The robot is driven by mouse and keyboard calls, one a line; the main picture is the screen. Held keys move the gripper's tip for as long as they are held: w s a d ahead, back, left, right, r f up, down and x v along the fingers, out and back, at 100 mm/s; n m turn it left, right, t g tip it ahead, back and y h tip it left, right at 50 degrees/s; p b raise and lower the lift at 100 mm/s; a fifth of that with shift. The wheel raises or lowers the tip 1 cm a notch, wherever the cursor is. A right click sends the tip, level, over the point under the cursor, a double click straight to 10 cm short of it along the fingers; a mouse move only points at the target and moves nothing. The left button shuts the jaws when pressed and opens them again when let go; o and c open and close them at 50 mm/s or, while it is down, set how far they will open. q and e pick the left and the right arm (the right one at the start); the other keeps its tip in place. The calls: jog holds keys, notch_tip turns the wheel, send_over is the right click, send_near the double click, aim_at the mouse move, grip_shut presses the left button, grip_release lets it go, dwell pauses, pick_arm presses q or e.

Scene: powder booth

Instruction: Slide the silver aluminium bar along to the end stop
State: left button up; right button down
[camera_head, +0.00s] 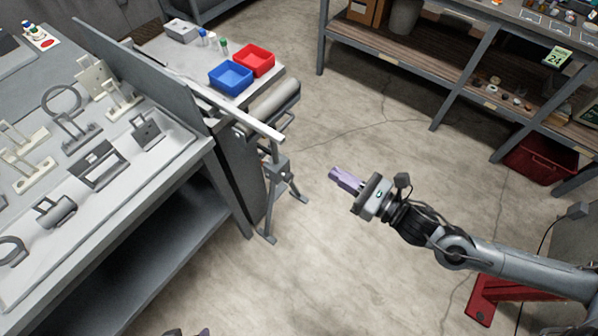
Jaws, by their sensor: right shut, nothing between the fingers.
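The silver aluminium bar (245,119) is long and pale. It runs from beside the grey upright panel (140,72) out past the bench end, over a grey support stand (277,174). Its far part is partly hidden by the panel. I cannot make out the end stop for certain. My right gripper (338,175) has purple fingers, shut and empty, over open floor to the right of the stand and clear of the bar. A small dark and purple piece at the bottom edge seems to be the tip of my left gripper (202,332); its fingers are mostly cut off.
Blue (231,79) and red (254,60) bins stand on the bench behind the bar, near a grey roller (273,101). Grey metal parts fill a tray (185,150) at left. A wooden-shelved rack (440,70) stands at the back right. The floor between is clear.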

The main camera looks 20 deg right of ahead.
notch_tip(320, 180, down, 2)
jog(key=b, duration=0.2)
pick_arm(q)
jog(key=b+x, duration=0.1)
jog(key=x, duration=0.1)
jog(key=s+x, duration=0.1)
jog(key=x, duration=0.2)
jog(key=shift+a+f+b, duration=0.1)
jog(key=shift+f+b, duration=0.05)
jog(key=shift+b, duration=0.25)
pick_arm(e)
send_near(281, 145)
jog(key=shift+n, duration=0.3)
jog(key=x, duration=0.6)
jog(key=shift+w+a+f, duration=0.1)
jog(key=shift+w, duration=0.3)
pick_arm(q)
jog(key=shift+s, duration=0.1)
